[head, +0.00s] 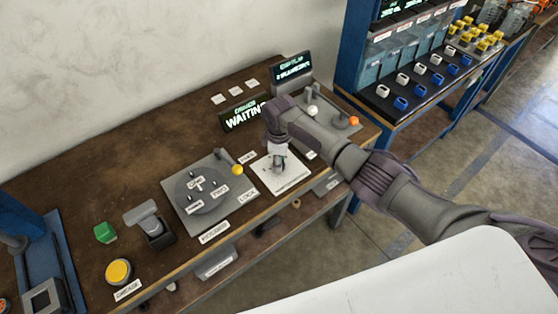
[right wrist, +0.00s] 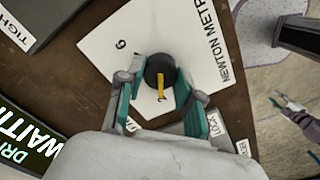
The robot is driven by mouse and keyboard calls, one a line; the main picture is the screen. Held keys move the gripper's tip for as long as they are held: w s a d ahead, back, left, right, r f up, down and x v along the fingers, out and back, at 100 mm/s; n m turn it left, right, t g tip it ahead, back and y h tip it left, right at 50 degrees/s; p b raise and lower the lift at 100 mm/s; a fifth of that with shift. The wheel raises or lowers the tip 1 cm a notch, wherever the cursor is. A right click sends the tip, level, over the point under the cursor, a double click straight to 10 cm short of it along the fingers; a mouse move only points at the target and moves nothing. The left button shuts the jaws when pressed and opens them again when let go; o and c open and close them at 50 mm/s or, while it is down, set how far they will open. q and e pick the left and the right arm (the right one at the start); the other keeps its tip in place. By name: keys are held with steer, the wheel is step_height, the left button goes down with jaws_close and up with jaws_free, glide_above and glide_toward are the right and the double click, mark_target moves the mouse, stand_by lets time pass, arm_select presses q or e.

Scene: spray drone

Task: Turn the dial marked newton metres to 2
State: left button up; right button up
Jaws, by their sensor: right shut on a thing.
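The newton metres dial is a dark round knob (right wrist: 157,68) with a yellow pointer on a white plate (right wrist: 110,45). The plate (head: 290,180) lies near the front edge of the bench in the head view. A 6 shows on the plate, and a 2 is partly covered by the pointer's end. The yellow pointer lies toward the 2. My right gripper (right wrist: 160,87) is shut on the knob from above, one finger on each side; it also shows in the head view (head: 279,160). My left gripper (right wrist: 287,104) hangs small and far off over the floor, its fingers apart.
Left of the plate is a grey panel with a round dial (head: 205,190) and a yellow-knobbed lever (head: 237,169). A lit display reading WAITING (head: 245,115) stands behind. A panel with white and orange knobs (head: 354,121) is at the right. A yellow button (head: 118,271) is far left.

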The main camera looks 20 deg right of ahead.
steer(key=shift+w, duration=0.1)
steer(key=o, duration=1.2)
steer(key=shift+c, duration=0.2)
step_height(320, 180, up, 12)
